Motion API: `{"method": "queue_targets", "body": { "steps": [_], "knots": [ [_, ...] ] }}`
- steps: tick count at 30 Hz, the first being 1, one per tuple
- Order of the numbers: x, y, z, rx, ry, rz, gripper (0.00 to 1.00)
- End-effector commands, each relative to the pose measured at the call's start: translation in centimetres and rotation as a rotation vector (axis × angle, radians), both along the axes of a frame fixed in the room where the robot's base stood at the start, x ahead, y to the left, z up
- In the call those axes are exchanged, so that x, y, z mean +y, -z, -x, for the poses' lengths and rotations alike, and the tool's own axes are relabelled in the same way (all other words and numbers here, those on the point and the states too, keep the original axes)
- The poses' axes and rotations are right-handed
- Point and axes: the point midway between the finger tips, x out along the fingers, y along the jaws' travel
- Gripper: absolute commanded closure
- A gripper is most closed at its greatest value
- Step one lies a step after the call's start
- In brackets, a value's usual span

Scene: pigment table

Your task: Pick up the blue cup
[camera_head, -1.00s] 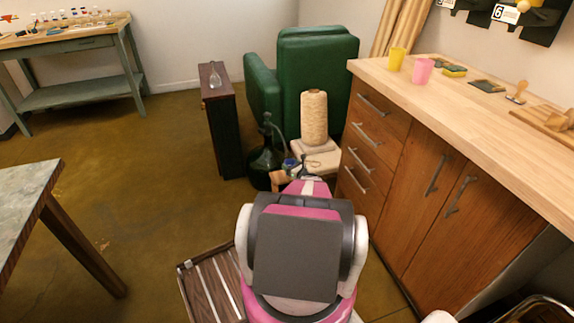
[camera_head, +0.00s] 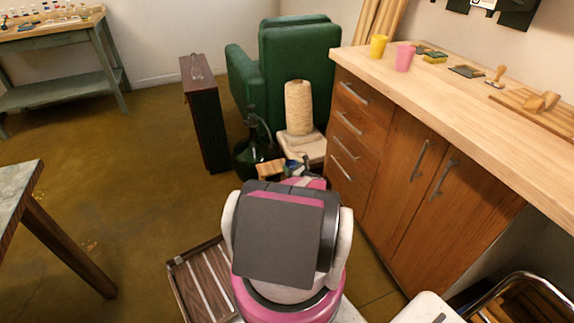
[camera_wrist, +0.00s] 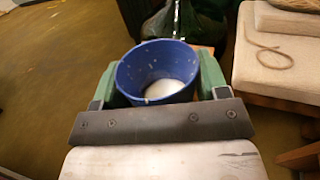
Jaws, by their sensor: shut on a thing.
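The blue cup (camera_wrist: 157,68) is in the wrist view, upright with its open top facing me and a pale inside bottom. My gripper (camera_wrist: 157,80) is shut on it, one green finger on each side of the cup. In the head view my own arm hides most of the gripper, and I cannot make out the cup clearly there.
A dark glass bottle (camera_head: 256,158) and a stool with a thread cone (camera_head: 299,108) stand beyond my arm, before a green armchair (camera_head: 300,50). A wooden counter (camera_head: 450,90) on the right holds a yellow cup (camera_head: 379,46) and a pink cup (camera_head: 404,58). Floor at left is open.

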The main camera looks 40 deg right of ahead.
Motion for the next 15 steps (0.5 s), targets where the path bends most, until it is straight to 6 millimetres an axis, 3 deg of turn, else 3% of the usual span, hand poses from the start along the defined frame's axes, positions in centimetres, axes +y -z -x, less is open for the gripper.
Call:
{"method": "queue_targets", "body": {
  "steps": [15],
  "knots": [
    [-0.5, -0.1, 2.8, -0.001, 0.0, 0.0, 0.62]
  ]
}}
